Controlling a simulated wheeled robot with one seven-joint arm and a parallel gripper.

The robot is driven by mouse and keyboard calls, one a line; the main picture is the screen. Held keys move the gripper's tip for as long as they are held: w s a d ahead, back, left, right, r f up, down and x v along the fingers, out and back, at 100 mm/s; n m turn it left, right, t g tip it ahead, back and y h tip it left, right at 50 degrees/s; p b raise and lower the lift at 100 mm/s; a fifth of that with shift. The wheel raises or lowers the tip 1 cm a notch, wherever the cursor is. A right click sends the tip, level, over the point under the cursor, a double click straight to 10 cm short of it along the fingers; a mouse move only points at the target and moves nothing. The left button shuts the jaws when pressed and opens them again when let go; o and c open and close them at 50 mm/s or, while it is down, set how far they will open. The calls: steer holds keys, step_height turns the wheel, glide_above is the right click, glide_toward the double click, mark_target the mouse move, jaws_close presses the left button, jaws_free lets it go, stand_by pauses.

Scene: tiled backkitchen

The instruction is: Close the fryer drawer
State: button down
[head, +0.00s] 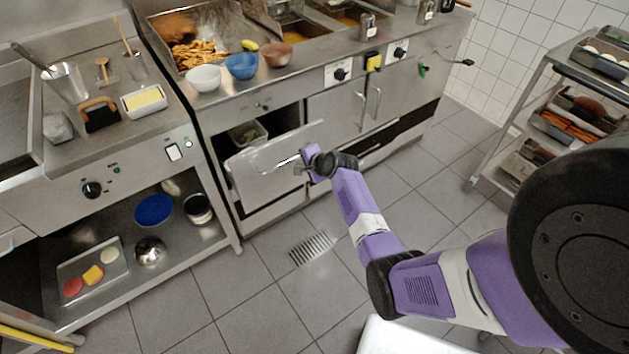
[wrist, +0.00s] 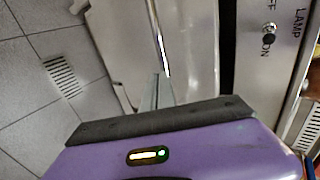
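The fryer drawer (head: 262,176) is pulled out from the lower left of the fryer unit, and its metal front panel stands clear of the cabinet. A container (head: 247,135) shows behind the panel. My gripper (head: 301,165) is at the panel's outer face, by the bar handle (head: 277,165). In the wrist view, the drawer front (wrist: 190,45) fills the upper middle, with the bright handle (wrist: 158,42) running down to my gripper's fingertips (wrist: 160,82). The fingers overlap, so I cannot tell whether they are closed on the handle.
Bowls (head: 241,67) and fries (head: 198,55) are on the fryer top. A low shelf (head: 190,238) with dishes stands to the left of the drawer. A rack cart (head: 545,95) stands at the right. The tiled floor around the drain (head: 312,249) is clear.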

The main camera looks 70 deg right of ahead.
steer(key=w+d+b, duration=0.2)
steer(key=w, duration=0.2)
steer(key=w+d+b, duration=0.2)
steer(key=w+b, duration=0.1)
steer(key=w, duration=0.1)
steer(key=w+d+b, duration=0.3)
steer(key=shift+w+d, duration=0.1)
steer(key=shift+w, duration=0.3)
steer(key=shift+w+r, duration=0.1)
steer(key=shift+r, duration=0.1)
